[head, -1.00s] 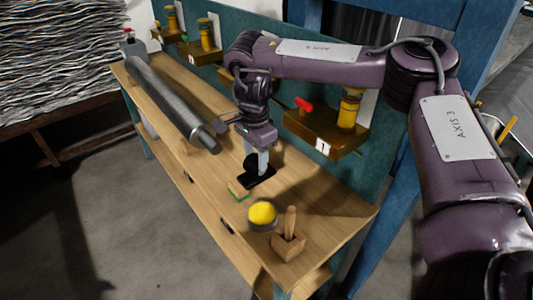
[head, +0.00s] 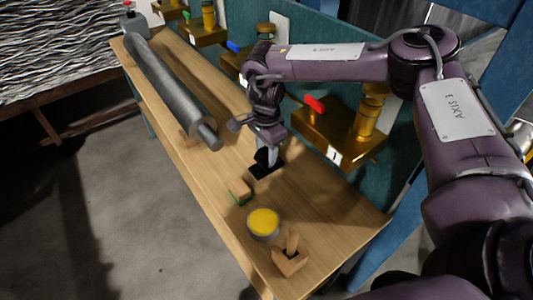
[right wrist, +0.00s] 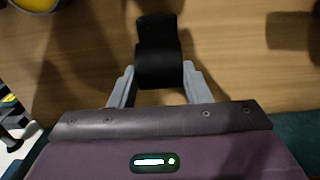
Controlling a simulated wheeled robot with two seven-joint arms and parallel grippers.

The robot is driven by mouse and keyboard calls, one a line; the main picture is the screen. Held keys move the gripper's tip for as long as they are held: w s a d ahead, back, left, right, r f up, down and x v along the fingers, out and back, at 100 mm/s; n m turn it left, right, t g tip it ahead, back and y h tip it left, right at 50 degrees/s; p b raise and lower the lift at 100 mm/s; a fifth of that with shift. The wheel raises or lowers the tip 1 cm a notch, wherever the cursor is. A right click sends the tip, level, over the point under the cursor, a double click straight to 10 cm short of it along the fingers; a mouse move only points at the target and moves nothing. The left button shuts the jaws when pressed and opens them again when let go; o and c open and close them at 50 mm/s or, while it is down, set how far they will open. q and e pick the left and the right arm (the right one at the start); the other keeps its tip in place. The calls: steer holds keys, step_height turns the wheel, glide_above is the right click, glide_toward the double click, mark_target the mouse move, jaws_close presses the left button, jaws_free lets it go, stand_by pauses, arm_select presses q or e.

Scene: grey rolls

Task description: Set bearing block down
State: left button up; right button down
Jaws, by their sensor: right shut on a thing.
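The black bearing block (head: 266,170) has a flat base and a rounded upper part. My right gripper (head: 268,153) points down over the bench and is shut on it. In the right wrist view the block (right wrist: 158,50) sits between the two grey fingers (right wrist: 160,85). The block is at or just above the wooden bench top (head: 310,215); I cannot tell whether it touches. My left gripper is not in view.
A small green-edged wooden block (head: 240,191), a yellow-topped round tin (head: 263,223) and a wooden piece (head: 290,258) are nearby. A long grey roll (head: 170,90) lies at left. A brass bracket (head: 335,140) is on the teal back panel (head: 390,150).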

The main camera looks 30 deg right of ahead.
mark_target(266, 153)
steer(key=shift+f, duration=1.25)
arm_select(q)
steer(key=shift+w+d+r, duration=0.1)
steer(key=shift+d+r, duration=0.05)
arm_select(e)
steer(key=c, duration=0.8)
jaws_free()
steer(key=shift+o, duration=0.2)
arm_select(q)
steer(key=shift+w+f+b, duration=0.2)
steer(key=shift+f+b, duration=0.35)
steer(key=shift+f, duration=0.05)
arm_select(e)
step_height(266, 153, up, 12)
